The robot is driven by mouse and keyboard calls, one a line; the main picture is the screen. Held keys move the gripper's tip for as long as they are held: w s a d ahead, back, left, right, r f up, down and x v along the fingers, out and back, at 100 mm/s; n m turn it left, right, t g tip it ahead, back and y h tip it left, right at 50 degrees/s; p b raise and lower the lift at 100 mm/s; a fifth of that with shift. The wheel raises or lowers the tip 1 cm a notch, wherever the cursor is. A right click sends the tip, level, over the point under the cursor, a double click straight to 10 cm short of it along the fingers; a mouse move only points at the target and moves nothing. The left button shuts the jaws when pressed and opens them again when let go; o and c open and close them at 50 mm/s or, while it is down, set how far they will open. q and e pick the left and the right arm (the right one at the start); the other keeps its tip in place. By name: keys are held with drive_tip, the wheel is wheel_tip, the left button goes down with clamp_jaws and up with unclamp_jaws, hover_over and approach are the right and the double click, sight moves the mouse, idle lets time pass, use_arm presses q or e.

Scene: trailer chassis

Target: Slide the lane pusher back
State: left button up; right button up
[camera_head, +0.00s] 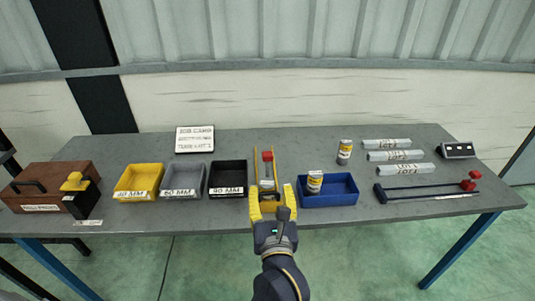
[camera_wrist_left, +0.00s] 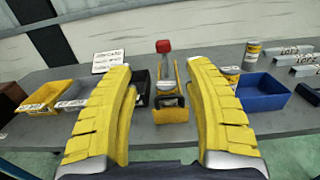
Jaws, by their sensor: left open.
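The lane pusher, with a red knob (camera_head: 267,156) on a grey post, stands in a narrow yellow-sided lane (camera_head: 257,165) at the middle of the table. In the left wrist view the red knob (camera_wrist_left: 163,47) is at the upper middle, between and beyond the fingers. My left gripper (camera_head: 270,196) is open and empty at the near end of the lane, in front of the pusher and apart from the knob. It also shows large in the left wrist view (camera_wrist_left: 160,108). The gripper partly hides the lane's near end in the head view. My right gripper is not in view.
Left of the lane are a black bin (camera_head: 228,174), a grey bin (camera_head: 182,177) and a yellow bin (camera_head: 138,178). A blue bin (camera_head: 345,190) with a can (camera_head: 315,182) stands close on the right. Another can (camera_head: 345,151) stands behind it.

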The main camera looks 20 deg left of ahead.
sight(268, 157)
use_arm(q)
drive_tip(key=x, duration=1.1)
drive_tip(key=f+x, duration=0.1)
drive_tip(key=x, duration=0.5)
drive_tip(key=shift+w+d+f, duration=0.1)
drive_tip(key=shift+w+d, duration=0.1)
drive_tip(key=shift+w, duration=0.1)
drive_tip(key=shift+o, duration=0.2)
clamp_jaws()
